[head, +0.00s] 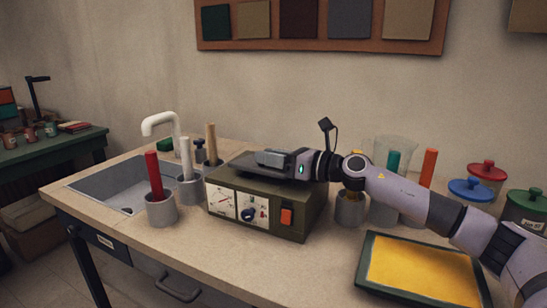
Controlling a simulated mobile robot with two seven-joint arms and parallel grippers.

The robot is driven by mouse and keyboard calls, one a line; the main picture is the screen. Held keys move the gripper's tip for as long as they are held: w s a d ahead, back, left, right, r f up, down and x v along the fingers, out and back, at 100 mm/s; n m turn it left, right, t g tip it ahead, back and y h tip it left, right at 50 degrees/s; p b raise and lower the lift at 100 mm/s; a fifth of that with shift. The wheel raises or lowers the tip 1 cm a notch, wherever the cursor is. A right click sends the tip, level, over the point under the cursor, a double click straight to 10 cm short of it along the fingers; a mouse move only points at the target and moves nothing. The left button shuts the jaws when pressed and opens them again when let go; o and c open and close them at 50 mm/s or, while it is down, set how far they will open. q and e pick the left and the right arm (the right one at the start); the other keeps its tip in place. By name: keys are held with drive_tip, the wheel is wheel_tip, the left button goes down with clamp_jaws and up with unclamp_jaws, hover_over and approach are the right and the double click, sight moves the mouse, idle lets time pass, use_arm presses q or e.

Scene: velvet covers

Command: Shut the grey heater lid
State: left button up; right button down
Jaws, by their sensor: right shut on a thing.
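The heater (281,216) is an olive box on the bench with a white front panel, a dial, a knob and an orange switch. Its dark grey lid (232,169) appears to lie flat or nearly flat on top; whether a small gap is left under it I cannot tell. My right gripper (268,159) reaches in from the right, level, over the lid. Its fingers are shut on what looks like part of the lid, and they hide that part. My left gripper is not in view.
A sink (112,187) with a white tap (160,124) is at left. Pots with a red stick (154,174) and pale sticks stand close left of the heater. A yellow tray (424,266) lies at front right. Jars (486,176) stand at far right. The bench front is clear.

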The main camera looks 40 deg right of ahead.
drive_tip(key=shift+f, duration=0.2)
drive_tip(key=shift+f+n, duration=0.1)
drive_tip(key=shift+n, duration=0.2)
drive_tip(key=c, duration=0.8)
unclamp_jaws()
drive_tip(key=shift+a, duration=0.1)
drive_tip(key=shift+s, duration=0.1)
